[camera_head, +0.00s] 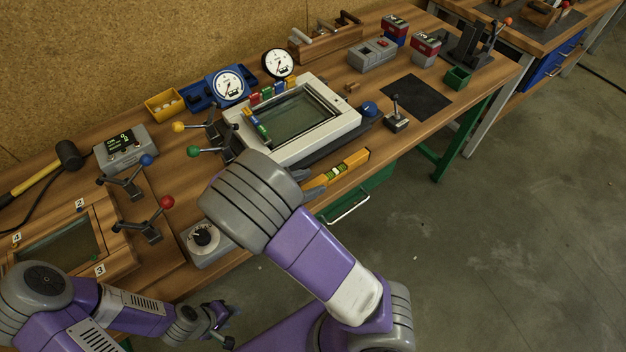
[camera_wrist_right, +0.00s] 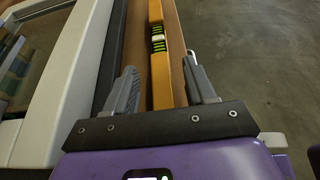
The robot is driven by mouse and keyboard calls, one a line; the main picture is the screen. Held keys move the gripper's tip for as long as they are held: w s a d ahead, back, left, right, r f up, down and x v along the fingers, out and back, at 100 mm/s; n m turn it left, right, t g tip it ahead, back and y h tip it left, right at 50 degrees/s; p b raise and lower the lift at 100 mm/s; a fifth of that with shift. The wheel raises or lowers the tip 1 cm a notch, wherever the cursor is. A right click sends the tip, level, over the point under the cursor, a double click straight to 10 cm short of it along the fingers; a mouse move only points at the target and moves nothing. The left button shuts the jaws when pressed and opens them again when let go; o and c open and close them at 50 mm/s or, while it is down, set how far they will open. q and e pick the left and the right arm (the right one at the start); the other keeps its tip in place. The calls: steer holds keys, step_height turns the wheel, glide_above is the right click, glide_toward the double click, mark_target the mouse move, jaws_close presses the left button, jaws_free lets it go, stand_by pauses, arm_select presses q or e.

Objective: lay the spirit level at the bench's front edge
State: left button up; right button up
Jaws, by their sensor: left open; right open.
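The yellow-orange spirit level (camera_head: 347,166) lies along the bench's front edge (camera_head: 395,150), in front of the white tilting frame, with its green vial showing. It also shows in the right wrist view (camera_wrist_right: 157,45), running lengthwise between the fingers. My right gripper (camera_wrist_right: 160,75) is open, one finger on each side of the level's near end. Whether the fingers touch it I cannot tell. In the head view my right gripper (camera_head: 312,187) is partly hidden by my own arm. My left gripper (camera_head: 222,322) is open and empty, low in front of the bench.
The white glass frame (camera_head: 347,121) stands just behind the level. A grey dial box (camera_head: 203,240) sits at the front edge to the left. A green drawer with a metal handle (camera_head: 347,209) is below the edge. A joystick (camera_head: 397,118) and a dark mat (camera_head: 416,96) lie to the right.

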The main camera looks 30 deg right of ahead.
steer(key=p+v, duration=0.2)
steer(key=v, duration=0.8)
steer(key=shift+a+r, duration=0.1)
steer(key=shift+a, duration=0.15)
